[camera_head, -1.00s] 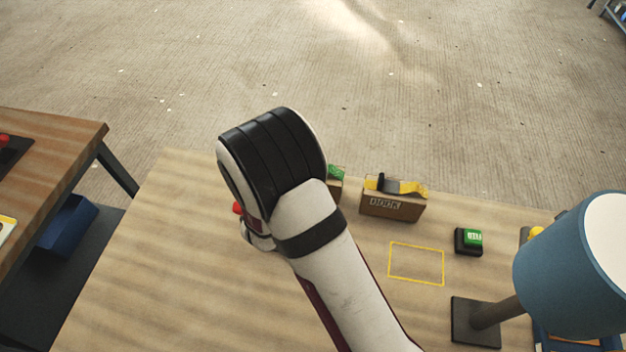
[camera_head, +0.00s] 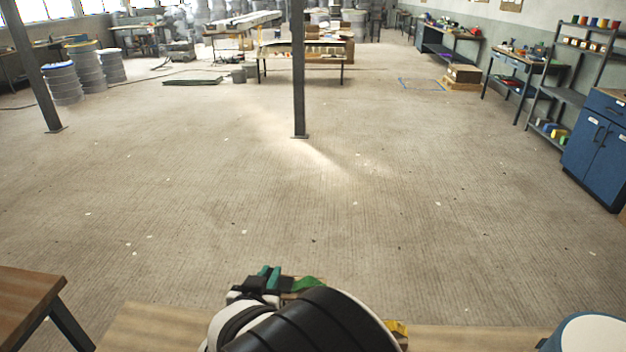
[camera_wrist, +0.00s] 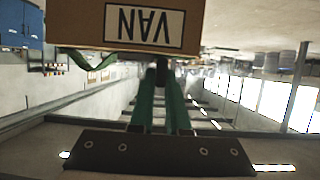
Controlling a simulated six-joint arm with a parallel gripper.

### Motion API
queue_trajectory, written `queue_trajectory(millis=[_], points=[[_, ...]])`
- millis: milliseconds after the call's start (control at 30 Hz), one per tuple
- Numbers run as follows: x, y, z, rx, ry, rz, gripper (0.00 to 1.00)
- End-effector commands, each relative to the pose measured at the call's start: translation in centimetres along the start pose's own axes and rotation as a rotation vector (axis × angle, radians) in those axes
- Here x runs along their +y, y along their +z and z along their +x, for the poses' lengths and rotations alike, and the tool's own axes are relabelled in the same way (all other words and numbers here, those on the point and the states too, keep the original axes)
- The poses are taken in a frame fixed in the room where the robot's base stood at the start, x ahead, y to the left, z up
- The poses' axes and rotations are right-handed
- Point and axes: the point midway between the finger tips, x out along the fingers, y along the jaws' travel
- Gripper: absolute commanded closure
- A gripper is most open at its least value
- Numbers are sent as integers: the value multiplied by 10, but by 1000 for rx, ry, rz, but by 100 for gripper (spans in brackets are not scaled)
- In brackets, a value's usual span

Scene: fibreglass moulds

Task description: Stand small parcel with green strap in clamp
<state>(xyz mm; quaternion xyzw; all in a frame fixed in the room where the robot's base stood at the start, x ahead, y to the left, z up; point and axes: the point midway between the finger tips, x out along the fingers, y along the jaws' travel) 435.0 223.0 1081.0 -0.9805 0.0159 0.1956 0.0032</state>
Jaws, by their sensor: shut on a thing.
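My gripper (camera_wrist: 161,78), with green fingers, is shut on a cardboard parcel (camera_wrist: 72,25). The parcel fills the top of the wrist view, and its white label (camera_wrist: 144,24) reads "VAN" upside down. A loop of green strap (camera_wrist: 88,64) hangs from its edge in that view. In the head view, my gripper (camera_head: 268,276) shows at the bottom, with the green strap (camera_head: 307,284) beside its fingers. My arm hides most of the parcel there. I cannot make out the clamp in either view.
A strip of wooden table (camera_head: 470,338) shows at the bottom of the head view. The floor beyond is open.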

Motion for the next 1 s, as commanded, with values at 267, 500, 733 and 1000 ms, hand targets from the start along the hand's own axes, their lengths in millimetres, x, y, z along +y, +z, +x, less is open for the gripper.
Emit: queue_trajectory(millis=[267,500,733,1000], points=[[114,-96,-25,11,178,86,100],[206,-163,-85,11,246,116,100],[222,-175,-104,2,246,105,100],[153,-100,-74,-9,225,75,100]])
